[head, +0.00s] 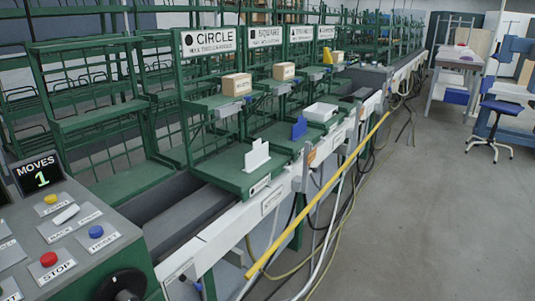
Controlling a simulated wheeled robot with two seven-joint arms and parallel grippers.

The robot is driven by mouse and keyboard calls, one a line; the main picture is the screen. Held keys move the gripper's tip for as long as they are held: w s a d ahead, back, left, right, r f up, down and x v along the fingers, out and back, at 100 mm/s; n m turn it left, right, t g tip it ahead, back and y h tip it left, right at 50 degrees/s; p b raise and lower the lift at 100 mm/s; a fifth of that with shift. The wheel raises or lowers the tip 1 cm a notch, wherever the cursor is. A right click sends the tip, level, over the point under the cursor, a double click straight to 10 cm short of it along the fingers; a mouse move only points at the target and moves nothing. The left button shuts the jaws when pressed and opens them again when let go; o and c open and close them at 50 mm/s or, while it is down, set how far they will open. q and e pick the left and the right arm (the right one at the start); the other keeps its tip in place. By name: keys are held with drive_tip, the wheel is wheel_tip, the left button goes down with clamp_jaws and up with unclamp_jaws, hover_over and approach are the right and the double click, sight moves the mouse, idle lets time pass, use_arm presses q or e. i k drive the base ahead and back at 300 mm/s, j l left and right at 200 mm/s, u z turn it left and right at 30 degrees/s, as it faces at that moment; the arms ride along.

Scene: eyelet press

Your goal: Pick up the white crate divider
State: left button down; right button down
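The white crate divider (257,158) stands upright on the nearest green platform (222,172) of the line, in the middle of the head view. It is a thin white plate with a stepped top edge. Nothing covers it, and it appears apart from the other loose objects. Neither of my grippers shows in the head view.
A blue divider (299,128) and a white tray (320,112) sit farther along the line. Cardboard boxes (236,84) rest on raised green shelves behind. A control panel (75,235) fills the lower left. A yellow rail (318,196) runs along the front; open floor (440,220) lies right.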

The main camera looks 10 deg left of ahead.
sight(256, 158)
drive_tip(key=i+l+u, duration=0.7)
drive_tip(key=i+l, duration=0.1)
drive_tip(key=i, duration=0.05)
